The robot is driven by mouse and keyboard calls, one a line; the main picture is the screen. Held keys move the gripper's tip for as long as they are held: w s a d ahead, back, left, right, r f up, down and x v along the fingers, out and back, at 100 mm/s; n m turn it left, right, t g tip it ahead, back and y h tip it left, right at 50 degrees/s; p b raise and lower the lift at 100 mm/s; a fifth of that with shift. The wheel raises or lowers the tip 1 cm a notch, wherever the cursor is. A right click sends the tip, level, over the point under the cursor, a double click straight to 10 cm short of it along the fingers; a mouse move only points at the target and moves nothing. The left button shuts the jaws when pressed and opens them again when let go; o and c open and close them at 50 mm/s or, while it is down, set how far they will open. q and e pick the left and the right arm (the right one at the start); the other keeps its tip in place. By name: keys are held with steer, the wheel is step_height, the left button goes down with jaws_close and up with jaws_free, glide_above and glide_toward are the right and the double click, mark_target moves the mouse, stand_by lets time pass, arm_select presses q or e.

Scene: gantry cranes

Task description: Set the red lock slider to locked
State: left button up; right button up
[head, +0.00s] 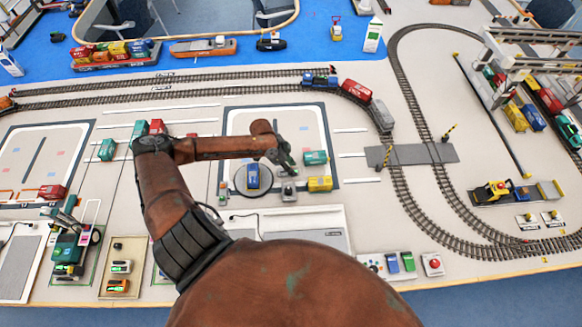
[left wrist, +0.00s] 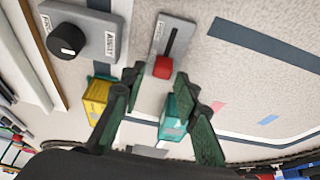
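The red lock slider (left wrist: 163,68) is a small red block on a grey plate (left wrist: 160,38) with a dark slot. In the left wrist view it sits at the lower end of the slot. The plate's small label is too blurred to read surely. My left gripper (left wrist: 158,76) is open, with its dark green fingers apart; in this view the red block shows between the fingertips. I cannot tell whether they touch it. In the head view my left gripper (head: 287,160) hangs over this spot and hides the slider. My right gripper is not in view.
A grey box with a black knob (left wrist: 68,40) stands beside the slider plate. A yellow block (head: 320,184) and a teal block (head: 315,157) are close by, as is a blue container (head: 252,176) on a round plate. Train tracks (head: 430,190) curve to the right.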

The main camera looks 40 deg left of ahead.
arm_select(q)
steer(key=shift+o, duration=0.2)
steer(key=shift+s+a+r, duration=0.15)
steer(key=shift+a+r, duration=0.05)
steer(key=shift+r, duration=0.1)
steer(key=v, duration=1.1)
steer(key=shift+r, duration=0.15)
steer(key=shift+d, duration=0.1)
